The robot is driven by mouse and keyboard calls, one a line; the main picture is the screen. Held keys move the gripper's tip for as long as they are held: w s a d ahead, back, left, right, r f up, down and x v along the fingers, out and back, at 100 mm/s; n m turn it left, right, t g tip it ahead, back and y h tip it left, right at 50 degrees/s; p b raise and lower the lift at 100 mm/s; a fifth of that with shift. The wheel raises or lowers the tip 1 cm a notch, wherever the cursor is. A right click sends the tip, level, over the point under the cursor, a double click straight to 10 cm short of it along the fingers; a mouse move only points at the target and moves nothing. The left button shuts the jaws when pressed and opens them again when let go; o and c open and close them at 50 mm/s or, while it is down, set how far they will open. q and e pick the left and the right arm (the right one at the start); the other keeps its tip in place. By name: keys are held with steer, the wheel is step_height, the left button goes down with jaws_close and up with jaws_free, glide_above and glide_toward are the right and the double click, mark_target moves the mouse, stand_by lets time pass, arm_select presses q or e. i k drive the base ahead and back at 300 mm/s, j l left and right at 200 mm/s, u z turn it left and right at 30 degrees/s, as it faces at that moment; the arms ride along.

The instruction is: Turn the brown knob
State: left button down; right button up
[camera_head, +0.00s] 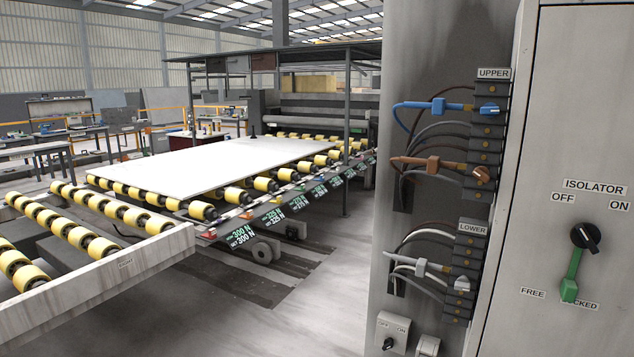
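The brown knob (481,174) sits on the upper dark terminal block (487,144), on the grey cabinet's side at the right. A brown cable with a brown connector (432,164) runs to it from the left. A blue knob (489,108) is above it, under the UPPER label (493,73). A whitish knob (461,284) is below it on the lower terminal block (465,262). Neither of my grippers shows in the head view, so I cannot see whether they are open or shut.
The cabinet door (560,100) carries a black isolator knob (585,237) and a green lever (572,275). A small OFF/ON switch (390,342) is at bottom centre-right. A roller conveyor (190,208) with a white slab (205,163) fills the left. Grey floor (325,295) between is clear.

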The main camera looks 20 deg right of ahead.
mark_target(481, 173)
steer(key=z, duration=1.45)
